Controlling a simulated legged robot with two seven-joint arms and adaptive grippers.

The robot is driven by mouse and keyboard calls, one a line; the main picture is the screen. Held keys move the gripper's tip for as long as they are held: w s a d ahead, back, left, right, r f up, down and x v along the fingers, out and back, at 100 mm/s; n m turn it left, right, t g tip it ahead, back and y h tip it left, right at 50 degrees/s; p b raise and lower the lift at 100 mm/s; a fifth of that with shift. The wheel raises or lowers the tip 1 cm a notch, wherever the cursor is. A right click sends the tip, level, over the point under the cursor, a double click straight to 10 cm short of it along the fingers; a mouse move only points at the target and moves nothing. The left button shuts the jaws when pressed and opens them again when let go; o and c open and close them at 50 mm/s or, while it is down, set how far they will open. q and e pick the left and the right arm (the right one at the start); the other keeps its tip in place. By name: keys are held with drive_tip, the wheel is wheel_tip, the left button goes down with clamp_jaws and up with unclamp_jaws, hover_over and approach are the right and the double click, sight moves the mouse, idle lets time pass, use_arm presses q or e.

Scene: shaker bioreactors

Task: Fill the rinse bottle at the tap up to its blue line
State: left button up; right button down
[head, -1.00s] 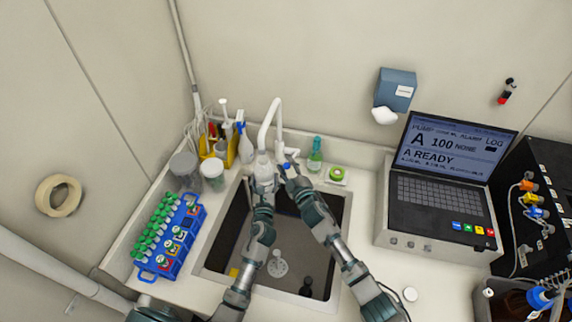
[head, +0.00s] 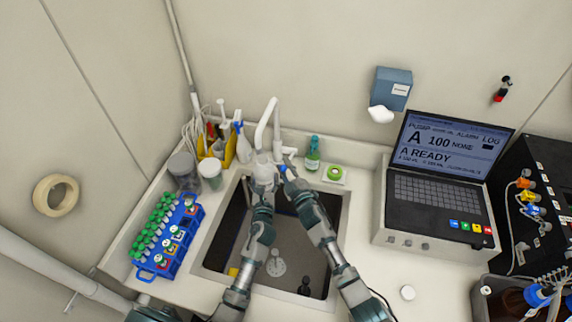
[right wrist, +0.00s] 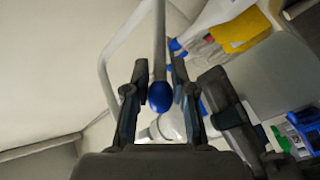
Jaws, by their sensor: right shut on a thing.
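The white tap (head: 270,117) arches over the sink (head: 228,232). The pale rinse bottle (head: 263,157) is upright under its spout, over the sink's back part. My left gripper (head: 264,174) is shut around the bottle from the front. The bottle's blue line and water level cannot be made out. My right gripper (head: 284,171) is at the tap's lever, just right of the bottle. In the right wrist view, the lever's blue knob (right wrist: 160,96) sits between the fingers of my right gripper (right wrist: 158,88). The pale bottle (right wrist: 172,123) shows partly behind it.
Jars (head: 184,170), spray bottles and a blue tube rack (head: 167,240) stand on the left. A laptop-like console (head: 440,190) is at the right.

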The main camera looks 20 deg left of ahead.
drive_tip(key=shift+s+a+f+n+y, duration=0.15)
drive_tip(key=shift+s+f+n+y, duration=0.2)
drive_tip(key=shift+f, duration=0.3)
drive_tip(key=c, duration=1.2)
unclamp_jaws()
drive_tip(key=shift+a+f, duration=0.1)
drive_tip(key=shift+a, duration=0.1)
drive_tip(key=shift+a, duration=0.1)
drive_tip(key=shift+s, duration=0.1)
drive_tip(key=r+v, duration=0.1)
drive_tip(key=v, duration=0.6)
drive_tip(key=shift+s+d+f, duration=0.3)
drive_tip(key=shift+d+f, duration=0.05)
drive_tip(key=shift+f, duration=0.2)
